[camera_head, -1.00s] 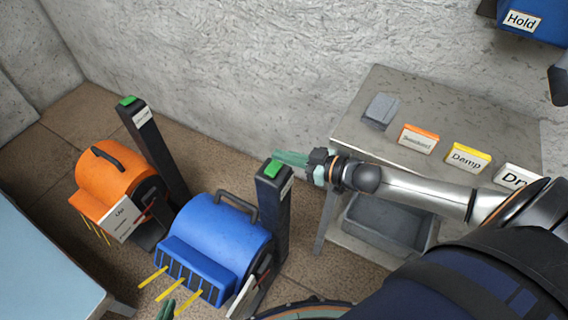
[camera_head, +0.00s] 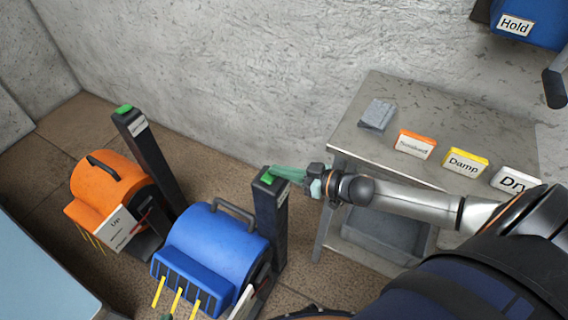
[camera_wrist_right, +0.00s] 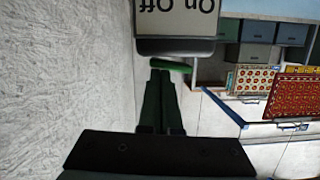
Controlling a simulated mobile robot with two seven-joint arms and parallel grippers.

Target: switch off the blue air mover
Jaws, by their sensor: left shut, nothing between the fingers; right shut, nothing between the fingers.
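The blue air mover (camera_head: 222,245) stands on the floor at lower centre in the head view. A dark post (camera_head: 268,215) rises beside it with a green switch (camera_head: 267,178) on top. My right gripper (camera_head: 274,171) is shut and empty, its green fingertips at the switch's upper right edge; I cannot tell if they touch. In the right wrist view the shut fingers (camera_wrist_right: 160,85) point at the green switch (camera_wrist_right: 172,65), below an upside-down "On Off" label (camera_wrist_right: 177,18). Only a tip of my left gripper (camera_head: 167,317) shows at the bottom edge, by the air mover's yellow streamers.
An orange air mover (camera_head: 108,182) with its own green-topped post (camera_head: 148,155) stands to the left. A grey table (camera_head: 350,125) with Damp and Dry blocks is at right, under my right arm. The stone wall is close behind. A pale blue surface (camera_head: 40,265) is at lower left.

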